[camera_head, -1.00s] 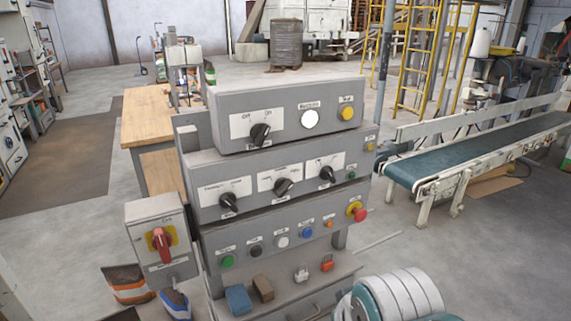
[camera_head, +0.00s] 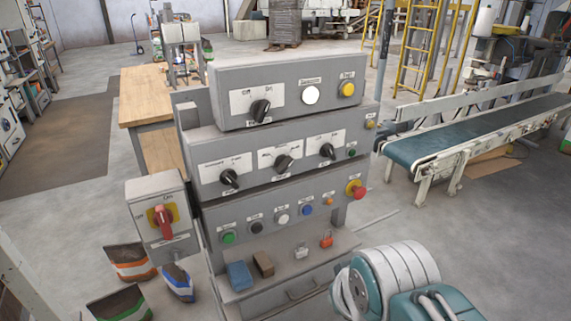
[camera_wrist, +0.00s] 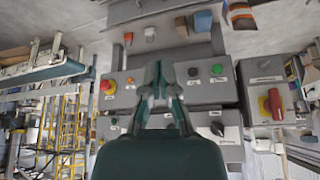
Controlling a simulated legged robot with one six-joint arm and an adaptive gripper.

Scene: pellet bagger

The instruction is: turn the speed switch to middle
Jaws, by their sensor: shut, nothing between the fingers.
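The grey control panel (camera_head: 205,145) stands in the middle of the head view. Its middle tier has three black rotary switches: left (camera_head: 229,179), centre (camera_head: 283,163) and right (camera_head: 328,151). Their labels are too blurred to read, so I cannot tell surely which is the speed switch. The centre one has a wide white label; its handle looks tilted toward the right. My gripper (camera_wrist: 158,68) is shut and empty in the upside-down wrist view, in front of the panel. It hides the centre switch there; I cannot tell whether it touches anything.
Above is another black switch (camera_head: 260,111) with white and yellow buttons. Below are several buttons and a red emergency stop (camera_head: 359,191). A red-handled switch box (camera_head: 150,190) stands left. Padlocks and blocks lie on the lower shelf. A conveyor (camera_head: 470,140) is right.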

